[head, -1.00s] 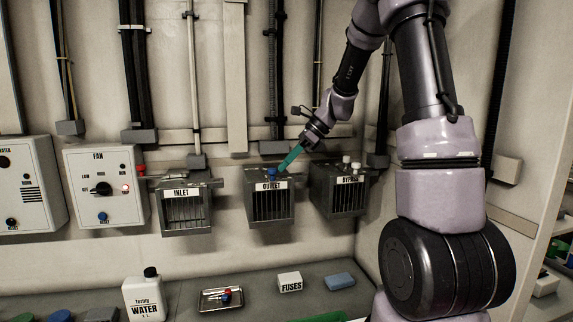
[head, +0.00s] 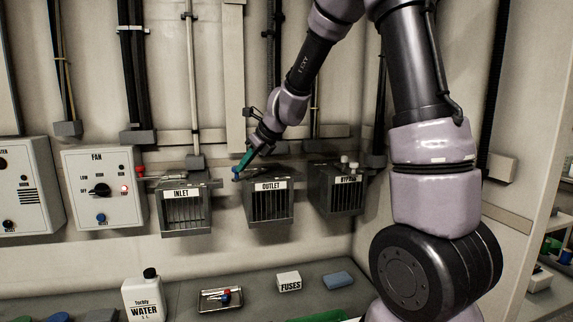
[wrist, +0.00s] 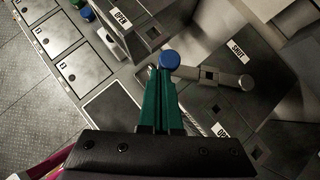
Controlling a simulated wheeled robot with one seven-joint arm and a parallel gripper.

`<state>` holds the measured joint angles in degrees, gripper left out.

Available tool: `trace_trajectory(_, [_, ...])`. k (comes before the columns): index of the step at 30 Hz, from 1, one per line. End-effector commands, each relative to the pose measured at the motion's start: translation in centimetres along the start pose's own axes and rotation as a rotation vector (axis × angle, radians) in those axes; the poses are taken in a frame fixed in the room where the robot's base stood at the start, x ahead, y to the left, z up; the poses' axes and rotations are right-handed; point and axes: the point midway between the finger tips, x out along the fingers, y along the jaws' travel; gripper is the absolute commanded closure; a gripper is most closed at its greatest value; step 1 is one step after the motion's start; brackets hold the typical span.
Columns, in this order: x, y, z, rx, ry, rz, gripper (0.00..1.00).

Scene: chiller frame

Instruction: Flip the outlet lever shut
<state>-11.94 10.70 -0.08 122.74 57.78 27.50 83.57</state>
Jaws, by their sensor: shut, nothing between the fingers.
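The outlet box (head: 268,205) is a grey barred box on the wall, labelled OUTLET. The blue knob of its lever (head: 236,169) stands at the box's upper left in the head view. In the wrist view the blue knob (wrist: 169,60) is at the left end of a grey lever arm (wrist: 215,76) that runs to the right. A SHUT label (wrist: 238,48) lies above the arm, and another label is partly hidden below it. My gripper (wrist: 165,75) has teal fingers together, empty, with the tips right against or just beside the knob; contact is unclear.
The inlet box (head: 184,209) stands close on the left and the bypass box (head: 338,193) on the right. A fan panel (head: 103,188) is farther left. Below, a bench holds a water bottle (head: 147,297), a tray (head: 220,303) and a fuses box (head: 289,282).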

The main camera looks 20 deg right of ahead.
Motion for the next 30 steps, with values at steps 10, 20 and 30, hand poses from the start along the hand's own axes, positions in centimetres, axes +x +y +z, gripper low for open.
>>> trace_trajectory(10, [3.3,0.0,3.7,0.041,0.0,-0.037,1.0])
trace_trajectory(20, [5.5,-1.0,6.3,0.042,0.0,-0.037,1.0])
trace_trajectory(30, [6.6,-1.9,7.6,0.042,0.0,-0.036,1.0])
